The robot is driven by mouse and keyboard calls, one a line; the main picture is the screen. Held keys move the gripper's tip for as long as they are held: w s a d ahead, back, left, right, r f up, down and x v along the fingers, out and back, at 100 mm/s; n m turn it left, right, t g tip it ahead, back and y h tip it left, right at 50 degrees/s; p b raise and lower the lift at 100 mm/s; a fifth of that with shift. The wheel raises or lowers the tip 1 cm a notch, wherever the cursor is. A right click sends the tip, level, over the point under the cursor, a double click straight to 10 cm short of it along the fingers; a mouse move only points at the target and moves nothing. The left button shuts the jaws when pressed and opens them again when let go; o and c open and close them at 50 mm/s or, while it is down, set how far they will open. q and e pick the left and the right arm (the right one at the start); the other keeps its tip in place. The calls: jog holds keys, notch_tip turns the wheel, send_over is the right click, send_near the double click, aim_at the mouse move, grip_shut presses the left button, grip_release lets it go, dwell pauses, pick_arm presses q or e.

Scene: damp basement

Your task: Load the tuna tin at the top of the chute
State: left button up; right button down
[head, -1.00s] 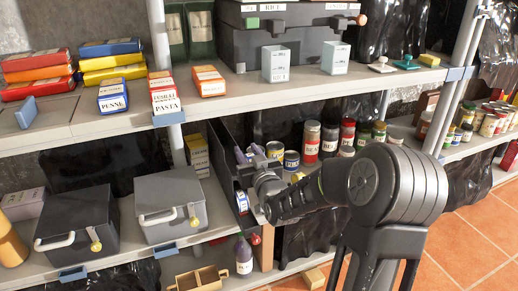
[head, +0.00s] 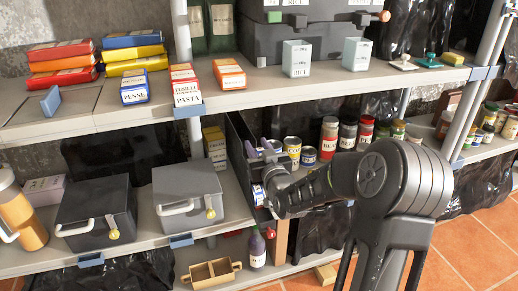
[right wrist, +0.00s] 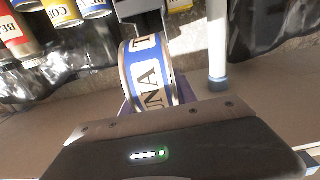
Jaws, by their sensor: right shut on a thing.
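The tuna tin (right wrist: 147,75), with a blue and white label reading "TUNA", stands on edge in the right wrist view. My right gripper (head: 262,153) is shut on it, with purple fingertips showing in the head view. The gripper is at the upper part of a dark, narrow, walled piece (head: 236,128) that looks like the chute, on the middle shelf. In the head view the arm and fingers largely hide the tin. I cannot tell whether the tin touches the chute. A small blue and white label (head: 258,194) shows just below the gripper. My left gripper is not in view.
Cans (head: 292,148) and jars (head: 329,137) stand close to the right of the gripper. A grey lockbox (head: 190,195) and a dark lockbox (head: 95,215) are at left. The upper shelf edge (head: 130,118) runs above.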

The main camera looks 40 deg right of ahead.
jog(key=shift+p+x, duration=0.5)
jog(key=shift+x, duration=2.45)
jog(key=shift+w+d+f+b, duration=0.15)
jog(key=shift+w+f+b, duration=0.1)
jog(key=shift+f+b, duration=0.4)
jog(key=shift+w+d+f+b, duration=0.2)
jog(key=shift+w+f+b, duration=0.55)
jog(key=shift+b, duration=0.35)
jog(key=c, duration=1)
grip_release()
jog(key=shift+o, duration=0.6)
jog(key=shift+f, duration=0.1)
jog(key=shift+s, duration=0.1)
